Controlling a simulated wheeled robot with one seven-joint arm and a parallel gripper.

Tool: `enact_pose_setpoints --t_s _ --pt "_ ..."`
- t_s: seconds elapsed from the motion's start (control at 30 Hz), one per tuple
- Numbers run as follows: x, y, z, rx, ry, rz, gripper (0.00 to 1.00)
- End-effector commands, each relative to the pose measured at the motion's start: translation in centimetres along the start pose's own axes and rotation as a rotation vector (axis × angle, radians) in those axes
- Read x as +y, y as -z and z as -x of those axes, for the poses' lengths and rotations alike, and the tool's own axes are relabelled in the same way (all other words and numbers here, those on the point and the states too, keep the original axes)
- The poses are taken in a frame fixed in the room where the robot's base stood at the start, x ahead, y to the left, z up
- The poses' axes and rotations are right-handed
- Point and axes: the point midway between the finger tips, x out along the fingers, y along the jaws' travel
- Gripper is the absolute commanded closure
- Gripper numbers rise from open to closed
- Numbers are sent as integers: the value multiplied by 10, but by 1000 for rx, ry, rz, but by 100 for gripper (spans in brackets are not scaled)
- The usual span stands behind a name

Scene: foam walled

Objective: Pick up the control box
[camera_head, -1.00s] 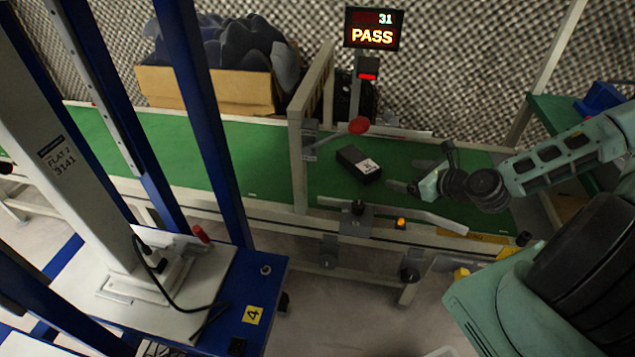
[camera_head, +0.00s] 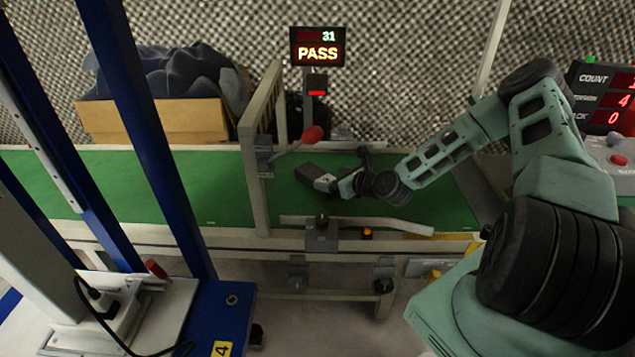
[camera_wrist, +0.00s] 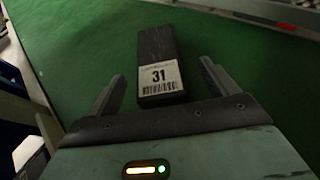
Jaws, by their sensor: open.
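The control box (camera_head: 314,176) is a dark, flat, oblong box lying on the green conveyor belt (camera_head: 225,190). In the wrist view the box (camera_wrist: 156,52) carries a white label with the number 31 and a barcode at its near end. My gripper (camera_wrist: 158,84) is open. In the wrist view its two fingers stand on either side of the near, labelled end of the box, with a gap on both sides. In the head view my gripper (camera_head: 340,185) is at the right end of the box, and its fingers are partly hidden there.
A PASS display (camera_head: 317,47) rises behind the belt. A pale guide rail (camera_head: 370,223) runs along the near edge. The belt right of my gripper is clear.

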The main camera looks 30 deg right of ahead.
Motion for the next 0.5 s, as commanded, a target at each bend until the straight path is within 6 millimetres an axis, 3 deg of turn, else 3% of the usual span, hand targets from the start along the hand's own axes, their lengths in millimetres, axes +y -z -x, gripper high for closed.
enact_pose_setpoints --t_s 0.3,0.5 --pt "4 5 -43 -1 -1 4 15" --pt "4 4 -50 0 -1 1 15"
